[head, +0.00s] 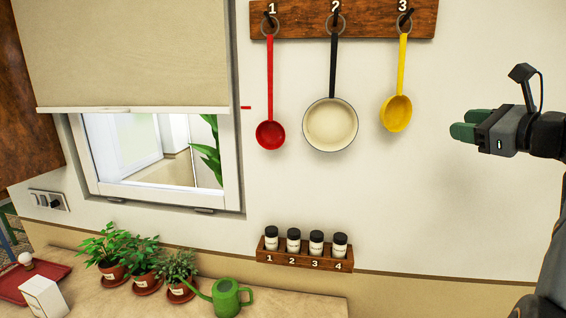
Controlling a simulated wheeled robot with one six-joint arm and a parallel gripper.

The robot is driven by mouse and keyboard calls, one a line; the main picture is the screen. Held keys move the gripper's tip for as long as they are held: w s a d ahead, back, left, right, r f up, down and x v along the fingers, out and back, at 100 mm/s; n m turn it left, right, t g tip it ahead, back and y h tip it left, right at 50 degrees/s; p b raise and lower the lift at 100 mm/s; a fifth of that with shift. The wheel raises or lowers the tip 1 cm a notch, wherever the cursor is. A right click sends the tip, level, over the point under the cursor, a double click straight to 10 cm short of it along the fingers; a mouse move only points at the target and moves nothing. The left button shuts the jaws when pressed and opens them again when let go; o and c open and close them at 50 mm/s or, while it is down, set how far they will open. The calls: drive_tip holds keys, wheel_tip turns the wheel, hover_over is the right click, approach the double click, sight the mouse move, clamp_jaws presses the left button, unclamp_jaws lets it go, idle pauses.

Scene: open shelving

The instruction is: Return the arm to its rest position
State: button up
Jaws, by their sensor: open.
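My gripper (466,127), with green fingertips on a dark body, is at the right side of the head view, in front of the white wall. It is open and holds nothing that I can see. It points left, to the right of a yellow ladle (396,113) and apart from it. My dark arm runs along the right edge, partly out of the frame.
A wooden rack (300,20) holds a red ladle (270,135), a cream pan (331,125) and the yellow ladle. Below, a spice rack (305,260) holds several jars. Potted plants and a green watering can (227,299) stand on the counter. Bare wall surrounds my gripper.

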drive_tip(key=s+a+f+n+g+h, duration=0.1)
drive_tip(key=a+f+n+g+h, duration=0.3)
drive_tip(key=f, duration=0.6)
drive_tip(key=s+f+n+g, duration=0.15)
drive_tip(key=f+n, duration=0.35)
drive_tip(key=f, duration=0.5)
drive_tip(key=s+a+f+n+g+h, duration=0.1)
drive_tip(key=s+a+f+n+g, duration=0.2)
drive_tip(key=s+a+f+n, duration=0.3)
drive_tip(key=s+a+f+n+g+h, duration=0.1)
drive_tip(key=s+a+f+n+g, duration=0.2)
drive_tip(key=s+a+f+n, duration=0.4)
drive_tip(key=shift+s+a+f+n, duration=0.25)
drive_tip(key=shift+a+f+n, duration=1.85)
drive_tip(key=shift+a, duration=0.55)
